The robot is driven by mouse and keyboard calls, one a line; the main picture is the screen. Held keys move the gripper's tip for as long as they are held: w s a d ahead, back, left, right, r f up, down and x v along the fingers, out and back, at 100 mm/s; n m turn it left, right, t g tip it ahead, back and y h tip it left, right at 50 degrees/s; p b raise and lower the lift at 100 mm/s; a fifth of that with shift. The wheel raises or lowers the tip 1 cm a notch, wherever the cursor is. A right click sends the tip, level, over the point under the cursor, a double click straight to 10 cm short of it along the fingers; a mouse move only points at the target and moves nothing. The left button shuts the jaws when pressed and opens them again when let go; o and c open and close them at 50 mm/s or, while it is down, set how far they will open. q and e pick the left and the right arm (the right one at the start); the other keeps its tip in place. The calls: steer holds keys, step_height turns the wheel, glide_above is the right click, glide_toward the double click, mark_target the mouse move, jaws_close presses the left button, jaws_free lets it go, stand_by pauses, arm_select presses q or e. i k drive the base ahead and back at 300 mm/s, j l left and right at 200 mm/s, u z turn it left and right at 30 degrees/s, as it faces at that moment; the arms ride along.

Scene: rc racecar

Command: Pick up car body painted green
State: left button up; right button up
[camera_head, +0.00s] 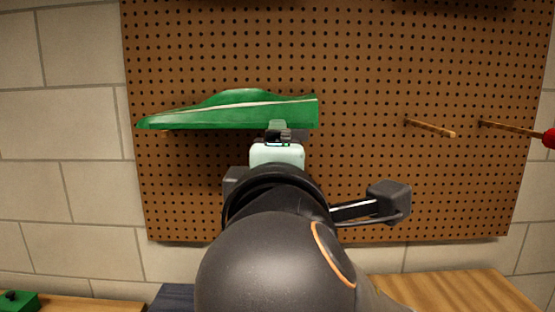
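The green car body (232,112), with a pale stripe along its side, is at the pegboard in the upper left-middle of the head view. Its narrow nose points left. One black arm of mine, apparently the right, rises from the bottom middle. Its gripper (278,129) is at the lower edge of the car body, right of its middle. The fingertips overlap the car body in the picture. I cannot tell whether they touch it, or are open or shut, because the wrist hides most of the gripper. My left gripper is not in view.
The brown pegboard (380,70) hangs on a pale block wall (70,120). Wooden pegs (430,128) stick out to the right, one by a red object (549,138) at the edge. A wooden surface (460,293) is at lower right. A green object (18,301) sits at lower left.

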mark_target(251, 108)
steer(key=k, duration=1)
